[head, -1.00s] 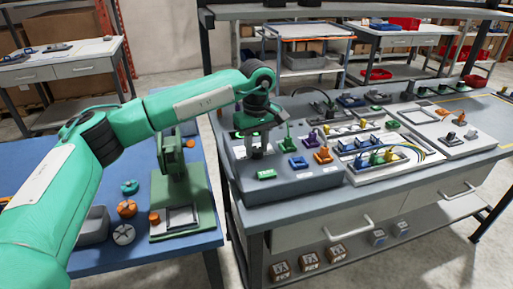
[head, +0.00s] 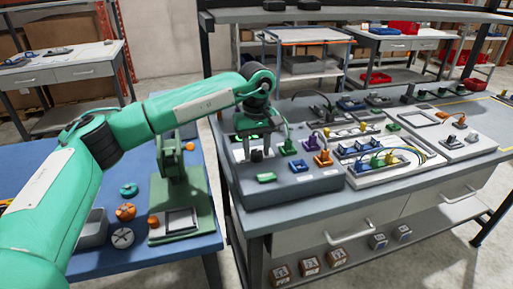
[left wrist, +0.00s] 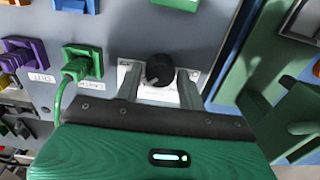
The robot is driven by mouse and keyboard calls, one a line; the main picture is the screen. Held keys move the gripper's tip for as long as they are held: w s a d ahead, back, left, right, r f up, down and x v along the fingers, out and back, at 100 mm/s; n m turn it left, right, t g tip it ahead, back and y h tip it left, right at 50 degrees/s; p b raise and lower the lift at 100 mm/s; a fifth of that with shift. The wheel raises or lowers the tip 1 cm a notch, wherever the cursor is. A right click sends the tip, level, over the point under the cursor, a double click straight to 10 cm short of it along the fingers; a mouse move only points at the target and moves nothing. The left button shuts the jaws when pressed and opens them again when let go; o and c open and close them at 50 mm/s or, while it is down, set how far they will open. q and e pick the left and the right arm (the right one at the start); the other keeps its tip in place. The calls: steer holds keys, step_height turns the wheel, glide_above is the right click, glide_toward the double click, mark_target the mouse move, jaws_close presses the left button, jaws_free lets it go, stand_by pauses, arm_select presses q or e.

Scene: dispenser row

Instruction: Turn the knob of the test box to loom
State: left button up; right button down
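The test box (head: 300,187) is a grey panel box on the bench, with coloured sockets on its top. Its black round knob (left wrist: 159,69) sits on a white label plate in the left wrist view. The gripper hides the knob in the head view. My left gripper (head: 262,156) points down over the left part of the box. In the left wrist view the two fingers of my left gripper (left wrist: 159,80) are apart, one on each side of the knob, with a visible gap to it. I cannot tell how deep the fingertips reach. My right gripper is not in view.
A green plug with a cable (left wrist: 75,70) stands close beside the left finger, with a purple socket (left wrist: 25,52) further left. A white tray with cables (head: 385,165) is to the right. A green press stand (head: 182,205) stands on the blue table.

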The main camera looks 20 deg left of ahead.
mark_target(257, 152)
arm_select(q)
steer(key=shift+o, duration=1.1)
step_height(257, 152, up, 14)
steer(key=shift+b, duration=0.3)
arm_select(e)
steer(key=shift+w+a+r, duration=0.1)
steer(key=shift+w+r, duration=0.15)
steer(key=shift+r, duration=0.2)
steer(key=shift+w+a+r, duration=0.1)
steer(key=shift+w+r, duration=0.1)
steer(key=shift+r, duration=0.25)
arm_select(q)
steer(key=shift+f, duration=0.1)
